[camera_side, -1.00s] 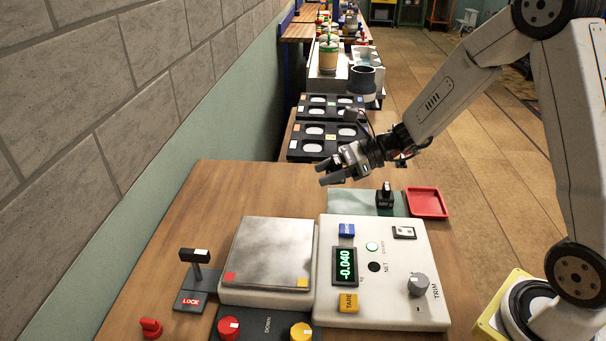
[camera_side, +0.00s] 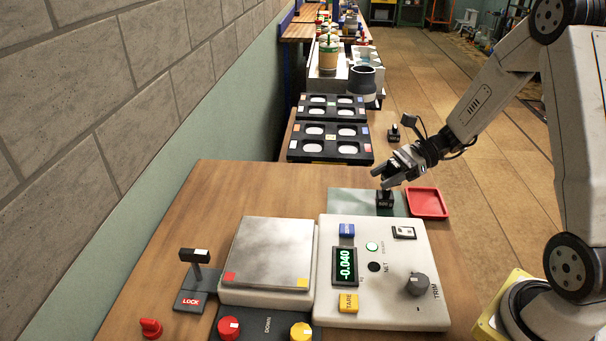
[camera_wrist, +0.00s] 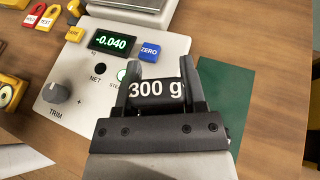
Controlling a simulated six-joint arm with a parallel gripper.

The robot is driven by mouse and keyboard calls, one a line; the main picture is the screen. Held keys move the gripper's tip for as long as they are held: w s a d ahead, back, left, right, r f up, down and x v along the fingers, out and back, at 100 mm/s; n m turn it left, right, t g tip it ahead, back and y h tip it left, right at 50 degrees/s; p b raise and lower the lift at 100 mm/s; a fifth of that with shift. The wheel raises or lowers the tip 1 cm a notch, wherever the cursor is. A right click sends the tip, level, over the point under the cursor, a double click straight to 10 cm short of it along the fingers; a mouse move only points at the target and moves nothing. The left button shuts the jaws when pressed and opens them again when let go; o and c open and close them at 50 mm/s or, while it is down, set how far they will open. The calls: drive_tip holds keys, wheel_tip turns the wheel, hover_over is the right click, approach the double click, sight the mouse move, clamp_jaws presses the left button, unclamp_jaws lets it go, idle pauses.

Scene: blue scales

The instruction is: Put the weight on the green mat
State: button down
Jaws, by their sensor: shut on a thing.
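A black weight (camera_side: 385,200) stands upright on the green mat (camera_side: 350,201) in the side view, towards the mat's right part. In the wrist view the weight (camera_wrist: 157,90) reads "300 g" and sits between the two fingers. My gripper (camera_side: 384,179) is just above the weight, shut on its upper part. The wrist view shows my gripper (camera_wrist: 164,92) with a finger on each side of it. The green mat (camera_wrist: 222,90) shows at the right there; the weight's base and part of the mat are hidden.
The scale console (camera_side: 385,300) displays -0.040, and its steel pan (camera_side: 272,250) is empty. A red tray (camera_side: 428,203) lies right of the mat. Black trays (camera_side: 330,143) stand at the back.

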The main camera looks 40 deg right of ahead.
drive_tip(key=w+d+f, duration=0.1)
drive_tip(key=w+f, duration=0.3)
drive_tip(key=w, duration=0.5)
hover_over(342, 196)
drive_tip(key=s, duration=0.1)
drive_tip(key=f, duration=0.4)
drive_tip(key=shift+s+a+f, duration=0.1)
drive_tip(key=shift+s+a, duration=0.05)
drive_tip(key=shift+s, duration=0.05)
drive_tip(key=shift+w+f, duration=0.45)
drive_tip(key=shift+w, duration=0.05)
drive_tip(key=shift+w+f, duration=0.2)
drive_tip(key=shift+f, duration=1.65)
drive_tip(key=shift+f, duration=0.1)
drive_tip(key=shift+c, duration=0.8)
unclamp_jaws()
drive_tip(key=shift+f, duration=0.1)
